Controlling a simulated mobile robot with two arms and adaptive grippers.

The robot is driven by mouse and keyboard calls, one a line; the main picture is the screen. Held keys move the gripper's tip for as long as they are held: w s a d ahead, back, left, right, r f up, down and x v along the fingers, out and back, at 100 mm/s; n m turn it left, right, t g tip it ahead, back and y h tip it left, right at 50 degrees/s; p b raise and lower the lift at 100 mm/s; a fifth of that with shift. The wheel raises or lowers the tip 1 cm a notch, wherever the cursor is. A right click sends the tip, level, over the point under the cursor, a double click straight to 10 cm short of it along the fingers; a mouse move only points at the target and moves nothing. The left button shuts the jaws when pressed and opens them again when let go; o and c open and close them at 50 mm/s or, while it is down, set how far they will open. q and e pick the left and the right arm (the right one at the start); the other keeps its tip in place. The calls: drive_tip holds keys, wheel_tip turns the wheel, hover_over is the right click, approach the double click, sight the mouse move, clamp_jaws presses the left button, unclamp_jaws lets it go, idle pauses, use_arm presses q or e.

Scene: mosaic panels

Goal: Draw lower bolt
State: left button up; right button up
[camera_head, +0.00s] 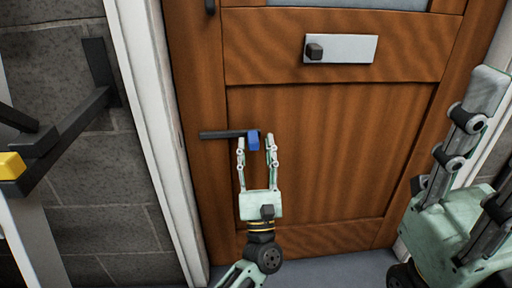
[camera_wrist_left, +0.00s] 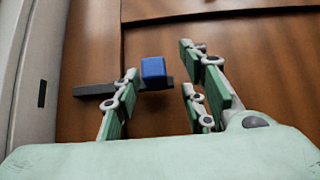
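The lower bolt (camera_head: 218,134) is a dark horizontal bar on the brown wooden door, with a blue knob (camera_head: 253,143) at its right end. The bar (camera_wrist_left: 95,90) and blue knob (camera_wrist_left: 153,68) also show in the left wrist view. My left gripper (camera_head: 256,139) is open, pointing up at the door, with its fingertips on either side of the blue knob. Gaps show between knob and fingers, and I cannot tell any contact. My right gripper (camera_head: 490,145) is at the right edge, large and close, with its fingers apart; nothing shows between them.
A pale plate with a dark knob (camera_head: 314,51) is higher on the door (camera_head: 330,180). The white door frame (camera_head: 150,130) has a dark slot (camera_wrist_left: 42,93) left of the bolt. A dark bracket (camera_head: 75,135) with a yellow block (camera_head: 11,166) is at the left by the grey block wall.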

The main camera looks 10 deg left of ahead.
use_arm(q)
drive_tip(key=v, duration=1.1)
drive_tip(key=shift+s+f, duration=0.15)
drive_tip(key=shift+f, duration=0.05)
drive_tip(key=shift+d, duration=0.1)
